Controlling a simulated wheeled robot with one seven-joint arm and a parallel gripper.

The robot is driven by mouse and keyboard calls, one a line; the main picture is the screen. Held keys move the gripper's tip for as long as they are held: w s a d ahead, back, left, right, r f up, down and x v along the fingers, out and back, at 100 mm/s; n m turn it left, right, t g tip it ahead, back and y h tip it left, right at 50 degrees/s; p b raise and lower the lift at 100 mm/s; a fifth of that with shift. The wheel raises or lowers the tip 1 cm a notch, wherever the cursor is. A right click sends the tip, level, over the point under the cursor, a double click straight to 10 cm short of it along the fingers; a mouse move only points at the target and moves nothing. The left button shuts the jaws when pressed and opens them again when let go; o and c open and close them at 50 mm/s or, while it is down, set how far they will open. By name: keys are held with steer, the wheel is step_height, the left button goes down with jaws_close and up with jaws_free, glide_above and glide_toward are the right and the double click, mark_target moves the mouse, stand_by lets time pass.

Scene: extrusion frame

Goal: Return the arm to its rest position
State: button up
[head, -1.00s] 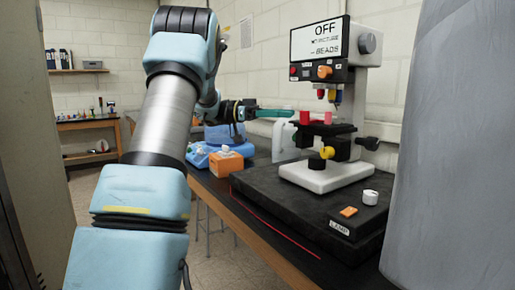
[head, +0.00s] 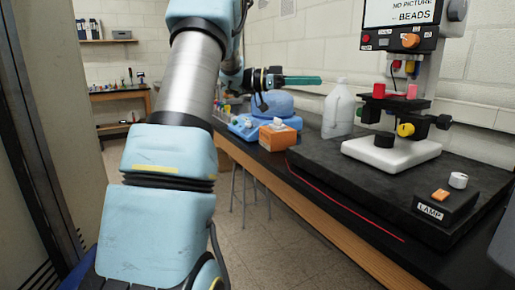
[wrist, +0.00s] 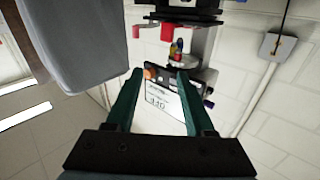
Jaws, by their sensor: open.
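My arm stretches up and forward on the left of the head view, its blue and silver links bent at the top. My gripper (head: 303,80) points to the right above the bench, its teal fingers seen from the side. In the wrist view my gripper (wrist: 160,73) is open, with two separate teal fingers and nothing held between them. The microscope (head: 400,150) stands to the right of the gripper, apart from it in the head view. Its sign panel (wrist: 163,103) shows upside down beyond the fingers in the wrist view.
The black bench (head: 345,205) holds a white jug (head: 338,112), an orange box (head: 278,139), a blue device (head: 243,126) and a lamp switch box (head: 445,208). A grey cabinet (head: 40,130) stands close on the left. Floor (head: 270,235) is open between arm and bench.

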steer(key=w+a+f+n+t+y, duration=0.2)
steer(key=w+a+n+t+y, duration=0.3)
steer(key=w+n+t, duration=0.75)
steer(key=s+a+f+n+t+y, duration=0.35)
steer(key=s+a+f+y, duration=0.4)
steer(key=a+f, duration=0.25)
steer(key=s+a+f+n+g+y, duration=0.1)
steer(key=s+f+g, duration=0.4)
steer(key=s, duration=0.9)
steer(key=s+a+f+n+g+y, duration=0.2)
steer(key=s+a+f+g+y, duration=0.2)
steer(key=s+f, duration=0.6)
steer(key=s+a+g, duration=0.1)
steer(key=s+g, duration=0.1)
steer(key=s, duration=0.2)
steer(key=shift+s+a+n, duration=0.15)
steer(key=shift+a+n, duration=0.05)
steer(key=shift+n, duration=0.1)
